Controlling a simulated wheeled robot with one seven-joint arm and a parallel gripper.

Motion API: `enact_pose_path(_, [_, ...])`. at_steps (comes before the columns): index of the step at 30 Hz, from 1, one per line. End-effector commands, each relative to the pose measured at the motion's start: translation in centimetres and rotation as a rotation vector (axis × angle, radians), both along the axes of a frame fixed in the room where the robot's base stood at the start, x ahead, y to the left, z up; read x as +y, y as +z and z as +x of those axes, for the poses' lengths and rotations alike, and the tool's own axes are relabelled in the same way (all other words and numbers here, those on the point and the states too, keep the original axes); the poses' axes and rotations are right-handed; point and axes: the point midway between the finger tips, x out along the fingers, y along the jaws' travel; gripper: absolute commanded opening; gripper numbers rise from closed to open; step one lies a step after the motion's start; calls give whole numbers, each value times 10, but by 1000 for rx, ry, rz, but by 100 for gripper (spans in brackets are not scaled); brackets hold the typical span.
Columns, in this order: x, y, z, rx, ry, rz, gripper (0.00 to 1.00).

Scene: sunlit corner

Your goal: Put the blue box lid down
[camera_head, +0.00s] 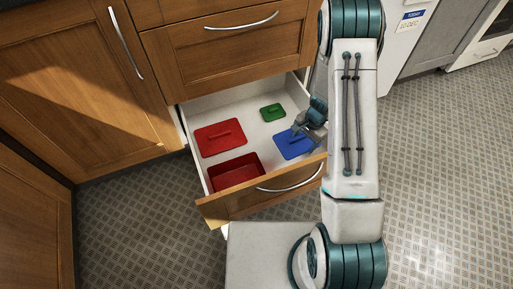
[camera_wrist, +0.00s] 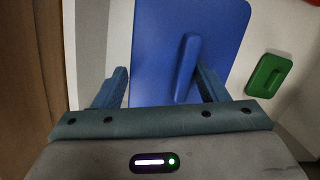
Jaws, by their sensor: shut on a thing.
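The blue box lid (camera_head: 290,147) is a flat blue plate with a raised bar handle. It is inside the open drawer, at the right side near the front. My gripper (camera_head: 309,129) reaches down over it from the right and is shut on it. In the wrist view, the blue lid (camera_wrist: 158,42) fills the middle, with its handle between my fingers, closer to the right one. The arm and gripper hide part of the lid in the head view. I cannot tell whether the lid touches the drawer floor.
The pulled-out white drawer (camera_head: 250,101) also holds a red lid (camera_head: 213,146), a small green lid (camera_head: 273,108) and an open red box (camera_head: 237,171) at the front left. The drawer front (camera_head: 232,204) stands close by. Bare drawer floor shows around the green lid.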

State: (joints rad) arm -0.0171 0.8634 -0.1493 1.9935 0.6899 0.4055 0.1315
Motion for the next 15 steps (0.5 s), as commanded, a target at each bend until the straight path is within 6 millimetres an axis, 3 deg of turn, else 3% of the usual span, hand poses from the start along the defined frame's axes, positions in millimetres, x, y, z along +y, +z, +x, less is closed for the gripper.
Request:
enact_pose_path(5, [-1, -18, 0, 2, -17, 0, 36])
enact_pose_path(15, [-1, -73, 0, 3, -16, 0, 36])
